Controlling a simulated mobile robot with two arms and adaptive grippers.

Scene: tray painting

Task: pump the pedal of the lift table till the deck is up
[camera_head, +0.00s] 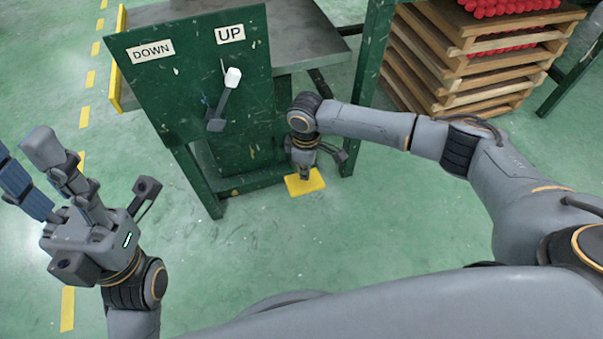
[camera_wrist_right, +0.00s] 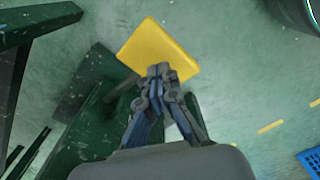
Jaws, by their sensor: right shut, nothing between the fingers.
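The yellow pedal (camera_head: 313,184) sits low at the foot of the green lift table (camera_head: 135,75). The grey deck (camera_head: 305,35) shows partly behind the green panel. A lever with a white knob (camera_head: 232,77) tilts toward the UP label (camera_head: 230,34). My left gripper (camera_head: 28,160) is open and empty at the left, away from the table.
Stacked wooden pallets (camera_head: 450,65) with red items (camera_head: 505,6) stand behind at the right, near green posts. Yellow dashes (camera_head: 67,308) mark the floor at left. The green floor in front of the table is clear. A blue crate (camera_wrist_right: 310,162) shows in the wrist view.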

